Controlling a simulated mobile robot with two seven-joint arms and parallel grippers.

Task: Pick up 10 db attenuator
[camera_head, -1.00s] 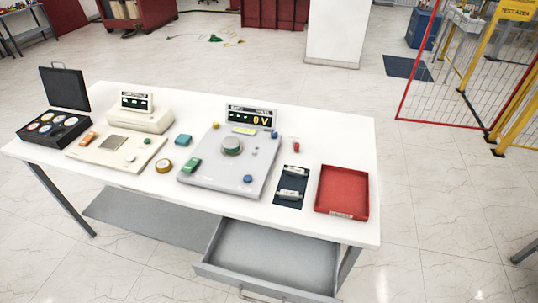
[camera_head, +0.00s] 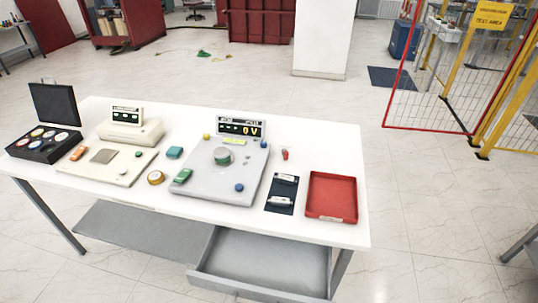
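Two small light-coloured cylindrical parts lie on a dark mat (camera_head: 271,209) on the white table: an upper one (camera_head: 287,179) and a lower one (camera_head: 280,201). They look like attenuators, but their labels are too small to read, so I cannot tell which is 10 dB. Neither of my grippers shows in the head view.
The white table (camera_head: 100,202) carries a grey device (camera_head: 215,190) with a display, a beige instrument (camera_head: 110,172), an open black case (camera_head: 45,150) and a red tray (camera_head: 330,215). An open grey drawer (camera_head: 260,262) juts out in front. A red-and-yellow fence (camera_head: 430,128) stands at the right.

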